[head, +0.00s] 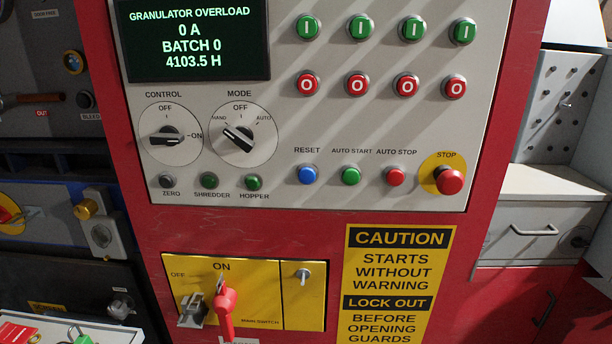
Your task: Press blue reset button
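The blue reset button (308,175) sits on the light grey control panel (330,125), under the label RESET. It is left of a green AUTO START button (351,176) and a red AUTO STOP button (395,177). Above, the display (195,40) reads GRANULATOR OVERLOAD, 0 A, BATCH 0, 4103.5 H. Nothing covers the blue button. Neither of my grippers shows in the head view.
A red mushroom STOP button (449,181) on a yellow disc stands right of the small buttons. Rows of green (359,28) and red (357,84) buttons are above. A yellow main switch plate (262,300) with a red handle (226,305) juts out below. The space before the panel is clear.

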